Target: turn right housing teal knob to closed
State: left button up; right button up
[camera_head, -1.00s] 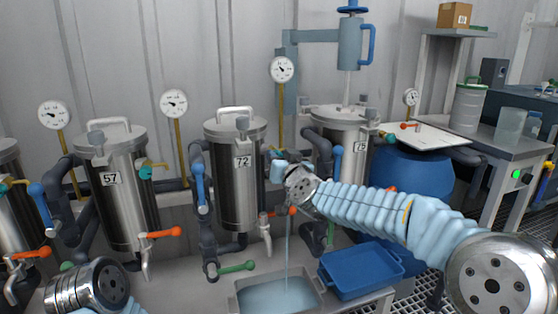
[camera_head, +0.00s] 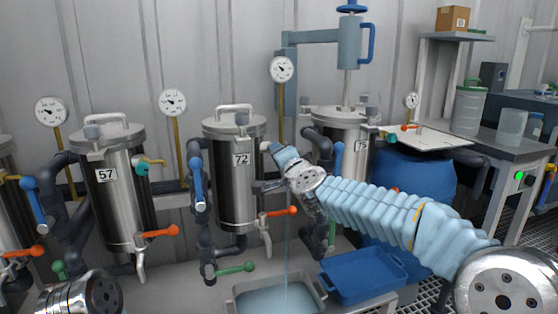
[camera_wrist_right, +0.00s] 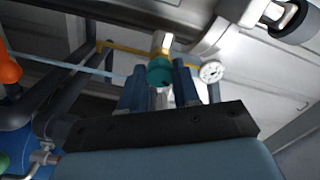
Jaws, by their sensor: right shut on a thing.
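The steel housing labelled 72 (camera_head: 234,190) stands upright in the middle of the head view. My right gripper (camera_head: 268,150) is at its upper right side. In the right wrist view the teal knob (camera_wrist_right: 160,71) sits between the two blue fingers of my right gripper (camera_wrist_right: 160,88), which is shut on it. A brass stem shows above the knob. In the head view the gripper hides this knob. The housing labelled 75 (camera_head: 340,160) stands further right, partly behind my right arm. Of my left arm only a wrist link shows at the lower left; its fingers are out of view.
Housing 57 (camera_head: 110,200) stands left, with its own teal knob (camera_head: 141,168). An orange handle (camera_head: 278,211) and a green handle (camera_head: 235,268) stick out near housing 72. A thin stream falls into a basin (camera_head: 238,306). A blue tray (camera_head: 362,275) sits beside it.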

jog(key=shift+f+m+b, duration=0.15)
jog(key=shift+m+b, duration=0.75)
jog(key=shift+m, duration=2.05)
jog(key=shift+f+m+b, duration=0.1)
jog(key=shift+m+b, duration=0.8)
jog(key=shift+m, duration=2.05)
jog(key=o, duration=1.1)
jog(key=shift+c, duration=0.2)
jog(key=shift+r, duration=0.1)
jog(key=b+v, duration=0.2)
jog(key=v, duration=1.2)
jog(key=shift+b, duration=0.4)
jog(key=shift+w, duration=0.15)
